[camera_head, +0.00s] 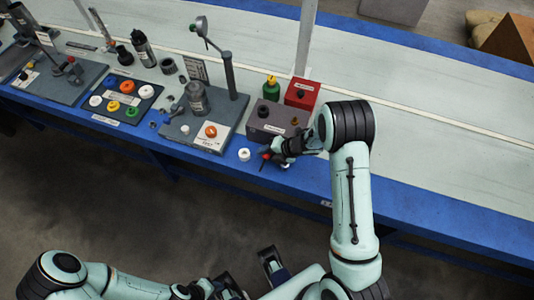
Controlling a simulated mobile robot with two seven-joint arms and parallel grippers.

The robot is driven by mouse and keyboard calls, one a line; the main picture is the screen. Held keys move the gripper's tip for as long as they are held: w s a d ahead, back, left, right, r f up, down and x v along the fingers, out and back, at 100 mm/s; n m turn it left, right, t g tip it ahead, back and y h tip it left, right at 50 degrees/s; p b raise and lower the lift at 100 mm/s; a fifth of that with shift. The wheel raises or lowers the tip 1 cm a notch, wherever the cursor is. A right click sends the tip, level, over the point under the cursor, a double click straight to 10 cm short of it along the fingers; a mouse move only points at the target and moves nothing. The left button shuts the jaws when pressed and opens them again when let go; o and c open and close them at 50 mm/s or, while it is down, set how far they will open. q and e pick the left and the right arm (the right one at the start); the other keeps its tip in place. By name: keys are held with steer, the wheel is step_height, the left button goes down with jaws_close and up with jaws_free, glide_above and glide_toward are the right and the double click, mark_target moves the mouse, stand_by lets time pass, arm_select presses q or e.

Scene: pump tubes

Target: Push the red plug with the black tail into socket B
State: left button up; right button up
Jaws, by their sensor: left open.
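The red plug (266,156) is at the fingertips of my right gripper (273,151), with its thin dark tail pointing down toward the bench's front edge. The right gripper appears shut on the plug, just in front of a dark grey box (258,128). That box has a black round fitting (263,111) and a brownish one (295,121) on top. Its label is too small to read, so I cannot tell which is socket B. My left gripper (250,275) is open and empty, low in the picture, away from the bench.
A red box (303,94) and a green bottle (271,90) stand behind the grey box. A station with a tall post (229,75) and a tray of coloured rings (105,99) are left. The bench is clear on the right.

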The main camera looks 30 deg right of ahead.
steer(key=o, duration=0.4)
steer(key=shift+d, duration=0.15)
steer(key=shift+o, duration=0.2)
